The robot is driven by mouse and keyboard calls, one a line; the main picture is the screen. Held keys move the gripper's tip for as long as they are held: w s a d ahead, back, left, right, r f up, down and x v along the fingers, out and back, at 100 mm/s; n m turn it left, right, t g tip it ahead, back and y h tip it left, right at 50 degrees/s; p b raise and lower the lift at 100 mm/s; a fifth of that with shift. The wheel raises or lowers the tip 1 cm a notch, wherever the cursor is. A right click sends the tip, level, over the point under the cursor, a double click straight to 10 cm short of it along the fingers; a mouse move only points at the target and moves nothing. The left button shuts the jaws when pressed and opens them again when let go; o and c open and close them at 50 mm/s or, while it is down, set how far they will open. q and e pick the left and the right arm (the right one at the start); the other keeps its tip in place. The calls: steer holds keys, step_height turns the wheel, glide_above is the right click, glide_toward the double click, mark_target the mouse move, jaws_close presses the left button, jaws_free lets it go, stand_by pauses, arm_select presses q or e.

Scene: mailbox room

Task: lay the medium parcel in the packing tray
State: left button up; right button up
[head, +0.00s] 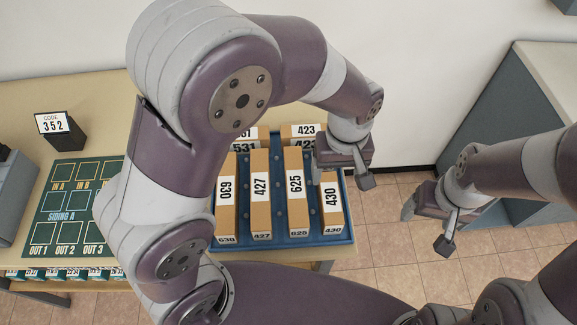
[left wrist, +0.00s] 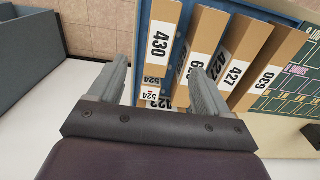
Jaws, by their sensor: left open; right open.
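Several long brown cartons with white number labels stand side by side in a blue tray (head: 345,237). The front ones are carton 630 (head: 227,185), carton 427 (head: 261,183), carton 625 (head: 296,180) and carton 430 (head: 329,180). I cannot tell which thing is the medium parcel, or whether this blue tray is the packing tray. My left gripper (head: 343,178) is open and empty above the tray's right side. In the left wrist view carton 430 (left wrist: 158,60) shows between its spread fingers, apparently beyond them. My right gripper (head: 427,228) is open and empty, right of the tray.
A dark green board (head: 68,205) with marked squares lies on the table's left, by a stand with a code card (head: 53,122). A grey-blue cabinet (head: 500,110) stands at the right. Tiled floor is clear between table and cabinet. My left arm hides the table's middle.

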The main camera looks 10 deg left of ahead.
arm_select(q)
steer(key=s+a+m, duration=0.2)
steer(key=a, duration=0.7)
steer(key=s+a+f+m+t, duration=0.1)
steer(key=s+a, duration=0.1)
steer(key=a, duration=0.7)
steer(key=shift+s+m, duration=0.3)
steer(key=shift+m, duration=0.1)
steer(key=shift+s+a, duration=0.1)
